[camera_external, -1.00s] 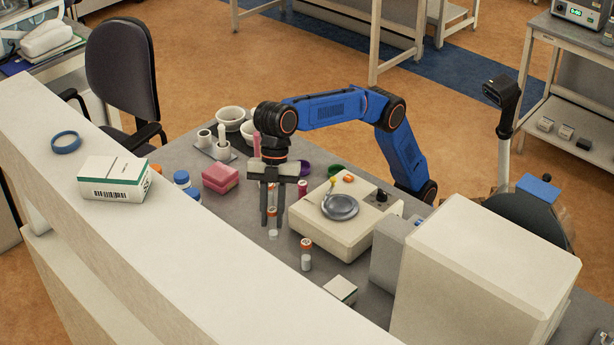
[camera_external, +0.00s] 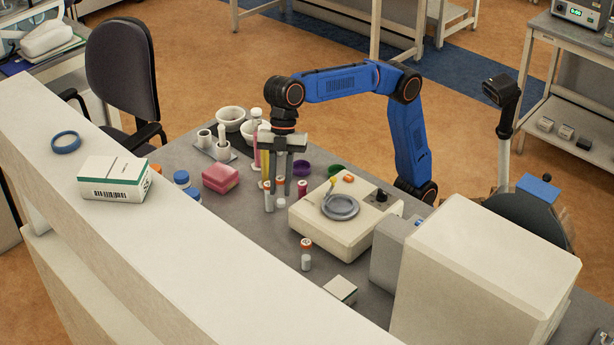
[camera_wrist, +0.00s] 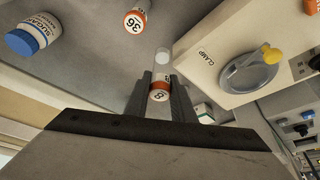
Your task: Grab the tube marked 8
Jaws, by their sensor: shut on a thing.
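The tube marked 8 (camera_wrist: 160,92) has an orange label band and a pale far end, and it sits between the two dark fingers of my gripper (camera_wrist: 161,82) in the wrist view. My gripper is shut on it. In the external view my gripper (camera_external: 274,207) points down beside the white device, and the held tube is hard to make out between the fingers. Another orange-capped vial marked 36 (camera_wrist: 135,20) stands apart, ahead of the fingers in the wrist view.
The white device marked CLAMP (camera_external: 330,225), with a round grey dish, stands right of my gripper. A blue-capped jar (camera_wrist: 27,40), pink block (camera_external: 220,179) and glass tubes (camera_external: 257,150) are near. An orange-capped vial (camera_external: 306,256) stands in front. A pale ledge (camera_external: 180,270) borders the bench.

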